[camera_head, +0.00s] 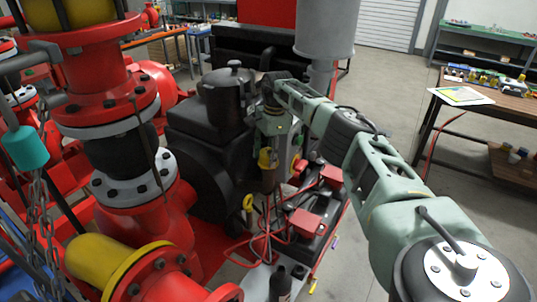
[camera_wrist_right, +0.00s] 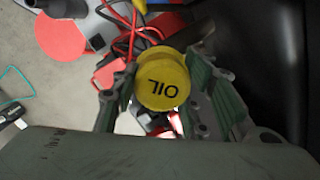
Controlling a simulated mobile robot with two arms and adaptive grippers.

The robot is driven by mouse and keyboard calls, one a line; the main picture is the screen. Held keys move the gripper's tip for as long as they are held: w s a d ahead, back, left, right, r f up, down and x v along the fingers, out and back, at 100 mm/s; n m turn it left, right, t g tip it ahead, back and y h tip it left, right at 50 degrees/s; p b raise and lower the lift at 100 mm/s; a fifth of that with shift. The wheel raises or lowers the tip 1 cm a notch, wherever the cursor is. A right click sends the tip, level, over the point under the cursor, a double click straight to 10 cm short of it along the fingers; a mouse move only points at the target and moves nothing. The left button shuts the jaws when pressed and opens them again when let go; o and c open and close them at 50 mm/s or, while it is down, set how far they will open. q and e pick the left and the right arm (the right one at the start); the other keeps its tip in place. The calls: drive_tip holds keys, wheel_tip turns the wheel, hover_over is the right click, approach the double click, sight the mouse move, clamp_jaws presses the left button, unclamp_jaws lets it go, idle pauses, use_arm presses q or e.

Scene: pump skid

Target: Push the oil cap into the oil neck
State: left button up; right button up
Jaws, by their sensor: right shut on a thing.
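My left gripper is not in view.
Red battery clamps (camera_head: 305,222) and cables lie on a black battery below the right gripper. A yellow ring handle (camera_head: 248,203) stands close by. Red pump piping (camera_head: 110,90) fills the left. A brown table (camera_head: 485,92) stands at the right, with open floor before it.

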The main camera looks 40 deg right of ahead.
drive_tip(key=o, duration=1.4)
drive_tip(key=shift+c, duration=0.2)
wheel_tip(320, 180, up, 12)
drive_tip(key=d, duration=0.1)
drive_tip(key=shift+s, duration=0.25)
drive_tip(key=shift+f, duration=0.1)
